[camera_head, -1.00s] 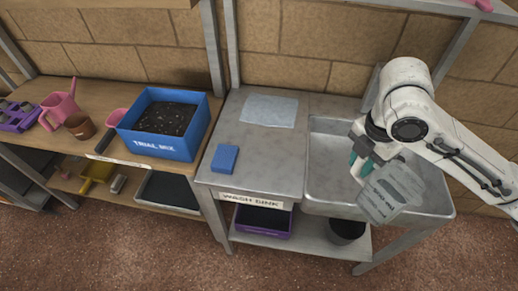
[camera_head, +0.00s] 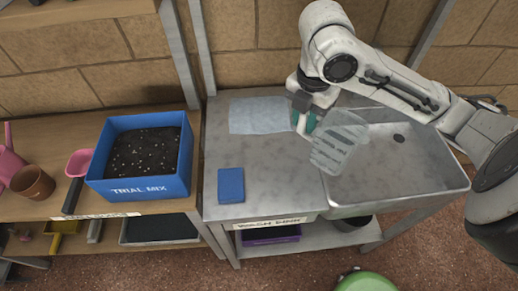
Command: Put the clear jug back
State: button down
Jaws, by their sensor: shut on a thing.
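The clear jug (camera_head: 340,143) is a see-through, greyish vessel with dark marks on its side. It is tilted and hangs in the air over the left rim of the sink basin. My gripper (camera_head: 305,122), with teal fingers, is shut on the jug at its upper left side. The arm reaches in from the right, and the jug hides part of the basin edge behind it. I cannot tell exactly how the fingers sit on the jug.
A pale cloth (camera_head: 258,114) lies at the back of the metal counter (camera_head: 270,180), and a blue block (camera_head: 231,185) lies nearer the front. The sink basin (camera_head: 410,170) is empty. A green round thing (camera_head: 366,282) is on the floor.

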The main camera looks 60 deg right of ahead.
jog(key=shift+w+a+f+p, duration=0.35)
jog(key=shift+w+a+f, duration=0.25)
jog(key=shift+w+f, duration=1.25)
jog(key=shift+w+a+f+p, duration=0.4)
jog(key=shift+w+a+f, duration=0.25)
jog(key=shift+w+f, duration=1.15)
jog(key=shift+w+a+f+p, duration=0.35)
jog(key=shift+w+a+f, duration=0.25)
jog(key=shift+w+f, duration=1.25)
jog(key=shift+s+f, duration=0.3)
jog(key=shift+s, duration=0.05)
jog(key=shift+f, duration=0.15)
jog(key=c, duration=0.9)
grip_release()
notch_tip(320, 180, up, 12)
jog(key=shift+r, duration=0.2)
